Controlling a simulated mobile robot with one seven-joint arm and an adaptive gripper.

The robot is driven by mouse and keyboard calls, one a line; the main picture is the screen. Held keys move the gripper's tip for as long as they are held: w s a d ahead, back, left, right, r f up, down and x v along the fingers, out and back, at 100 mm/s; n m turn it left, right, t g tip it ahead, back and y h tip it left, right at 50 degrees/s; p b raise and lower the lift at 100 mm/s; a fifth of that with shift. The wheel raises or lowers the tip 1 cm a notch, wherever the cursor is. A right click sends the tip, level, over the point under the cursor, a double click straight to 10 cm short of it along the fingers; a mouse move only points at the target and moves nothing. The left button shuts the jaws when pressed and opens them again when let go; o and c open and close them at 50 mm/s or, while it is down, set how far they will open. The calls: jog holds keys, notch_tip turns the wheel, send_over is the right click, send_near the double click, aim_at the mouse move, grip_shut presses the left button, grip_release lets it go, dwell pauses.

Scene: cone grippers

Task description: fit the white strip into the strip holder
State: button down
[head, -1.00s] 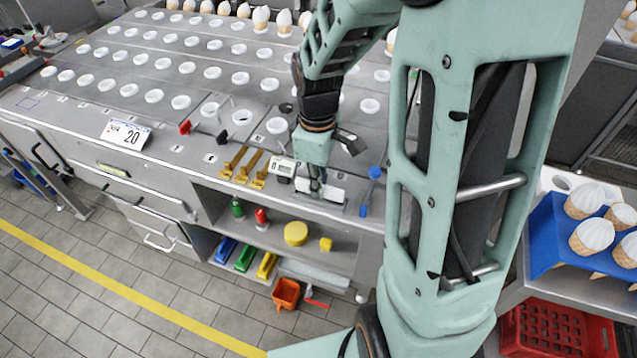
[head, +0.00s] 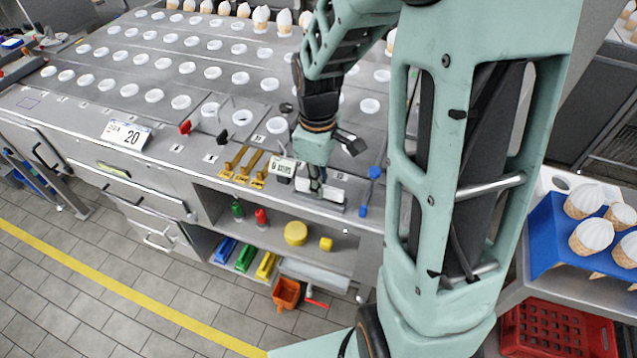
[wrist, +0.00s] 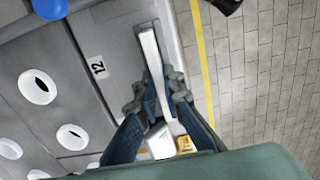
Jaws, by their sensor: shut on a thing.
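My gripper (head: 318,186) is low over the front edge of the machine top, shut on the white strip (head: 333,192). In the wrist view, my gripper (wrist: 157,100) has its fingers on both sides of the white strip (wrist: 152,62), which runs lengthwise between them. The grey strip holder (head: 318,204) appears as a narrow ledge below the strip at the front edge. The strip lies along it, close to or touching it. I cannot tell whether it is seated. The fingers hide the strip's middle.
A small label card (head: 283,167) and yellow brackets (head: 243,168) are left of my gripper. A numbered card (head: 126,134) stands further left. An open shelf (head: 275,232) lies below.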

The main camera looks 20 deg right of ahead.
jog(key=shift+f+b, duration=0.45)
jog(key=shift+f, duration=0.15)
jog(key=c, duration=2)
grip_release()
notch_tip(320, 180, up, 12)
jog(key=shift+r, duration=0.1)
